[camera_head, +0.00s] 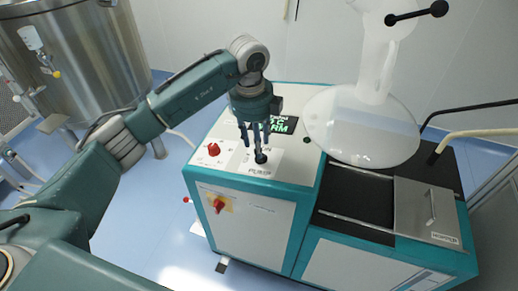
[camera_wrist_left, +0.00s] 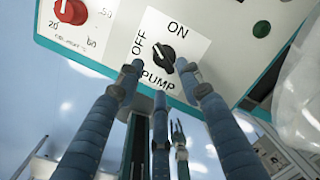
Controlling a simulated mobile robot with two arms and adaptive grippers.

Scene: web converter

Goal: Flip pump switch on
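The pump switch is a black rotary knob (camera_wrist_left: 165,55) on a white label marked OFF, ON and PUMP. Its white mark appears to point to the upper left, on the OFF side. In the head view the knob (camera_head: 261,158) sits on the machine's sloped top panel. My left gripper (camera_head: 254,140) is just above it, pointing down. In the left wrist view my left gripper's (camera_wrist_left: 165,78) fingers are spread, with the fingertips around the lower side of the knob. Whether any finger touches it is unclear.
A red dial (camera_head: 213,149) lies left of the knob, and a green-text display (camera_head: 279,125) is behind it. A red and yellow switch (camera_head: 218,204) is on the front. A large translucent flask (camera_head: 362,125) hangs to the right. A steel tank (camera_head: 88,70) stands back left.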

